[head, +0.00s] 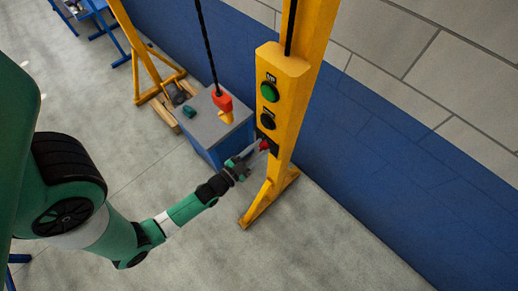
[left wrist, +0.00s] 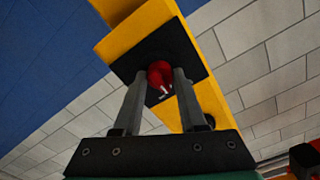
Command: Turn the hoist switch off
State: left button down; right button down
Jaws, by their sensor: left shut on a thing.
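The hoist switch is a red knob (head: 265,145) on a black plate, low on the yellow control box (head: 289,85) of the yellow post. In the left wrist view the red knob (left wrist: 160,76) sits between my left gripper's two fingers, on the black plate (left wrist: 186,49). My left gripper (head: 254,150) reaches it from the left and is shut on the knob. The fingers cover part of the knob's sides, and its exact turn is hard to read. My right gripper is in neither view.
Above the knob are a green button (head: 269,92) and a black button (head: 267,121). Behind my left gripper stands a blue cabinet with a grey top (head: 203,122), with a red and yellow hoist piece (head: 223,104) hanging over it. A blue wall (head: 385,175) is behind the post.

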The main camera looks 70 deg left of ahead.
pick_arm(q)
jog(key=n, duration=0.5)
jog(key=shift+n, duration=0.3)
dwell(0.4)
jog(key=shift+c, duration=2.3)
grip_release()
jog(key=b+v, duration=0.1)
jog(key=v, duration=1)
jog(key=shift+s, duration=0.3)
jog(key=shift+d, duration=0.1)
